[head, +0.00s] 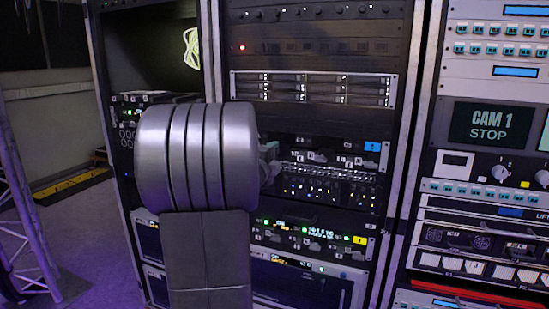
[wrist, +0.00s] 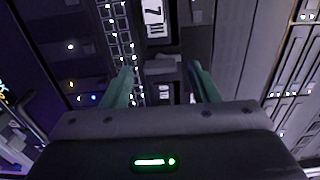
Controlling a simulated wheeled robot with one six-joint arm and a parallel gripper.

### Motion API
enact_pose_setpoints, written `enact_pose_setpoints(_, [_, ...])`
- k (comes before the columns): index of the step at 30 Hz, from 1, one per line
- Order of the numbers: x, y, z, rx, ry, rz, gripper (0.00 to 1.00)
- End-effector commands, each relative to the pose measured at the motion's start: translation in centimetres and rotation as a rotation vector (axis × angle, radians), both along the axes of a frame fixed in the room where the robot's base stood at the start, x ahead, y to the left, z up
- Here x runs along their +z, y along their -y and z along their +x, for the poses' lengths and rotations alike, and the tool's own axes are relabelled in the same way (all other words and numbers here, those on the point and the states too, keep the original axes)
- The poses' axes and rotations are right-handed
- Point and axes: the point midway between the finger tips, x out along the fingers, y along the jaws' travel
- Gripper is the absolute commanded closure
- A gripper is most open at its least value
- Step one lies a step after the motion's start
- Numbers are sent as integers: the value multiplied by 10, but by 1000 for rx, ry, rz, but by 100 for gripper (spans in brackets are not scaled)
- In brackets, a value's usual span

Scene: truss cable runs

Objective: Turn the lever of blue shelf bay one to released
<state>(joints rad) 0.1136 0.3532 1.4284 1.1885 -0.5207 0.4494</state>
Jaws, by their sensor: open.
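The blue-tagged shelf (head: 330,147) is a dark strip across the middle of the rack, with a blue tag (head: 372,146) at its right end. Small grey levers show along it, one of them a lever (head: 318,157) right of my gripper. My arm hides the shelf's left part, and I cannot tell which lever is bay one. My gripper (head: 270,163) is at the shelf's front, mostly hidden behind my wrist. In the wrist view my gripper (wrist: 164,80) is open, with a grey block (wrist: 160,67) between its fingertips; contact is unclear.
A row of lit ports (head: 330,172) runs just below the blue shelf. A yellow-tagged shelf (head: 330,243) with similar levers is lower down. Rack posts (head: 404,150) stand on the right. Open floor (head: 100,240) lies on the left, beside a truss (head: 28,200).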

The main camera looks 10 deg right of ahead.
Motion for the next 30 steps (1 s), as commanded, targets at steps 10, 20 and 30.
enact_pose_setpoints(10, [0, -42, -62, 2, 0, 0, 45])
enact_pose_setpoints(20, [-1, -68, -100, 1, -1, 1, 45])
enact_pose_setpoints(30, [-1, -69, -104, -1, -1, 1, 45])
